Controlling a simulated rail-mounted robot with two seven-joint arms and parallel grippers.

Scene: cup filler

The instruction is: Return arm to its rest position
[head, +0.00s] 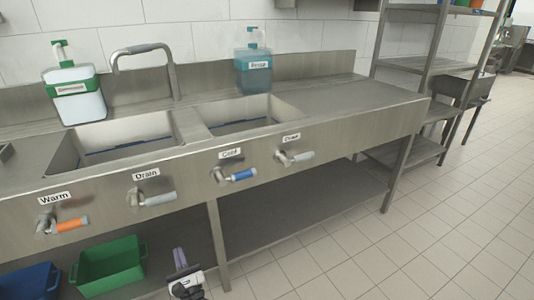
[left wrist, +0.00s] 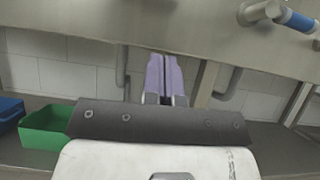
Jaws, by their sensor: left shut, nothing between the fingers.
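My left gripper (head: 180,259) is low in front of the steel sink unit, below the row of valves, near the bottom of the head view. In the left wrist view its two purple fingers (left wrist: 164,78) are together with nothing between them. They point toward the space under the sink, where a tiled wall and pipes show. My right gripper is in neither view.
The sink unit's front carries valves labelled Warm (head: 62,224), Drain (head: 151,197) and Cold (head: 232,174), plus another Drain valve (head: 295,157). A green bin (head: 112,268) and a blue bin (head: 30,283) stand on the lower shelf. The tiled floor at right is free.

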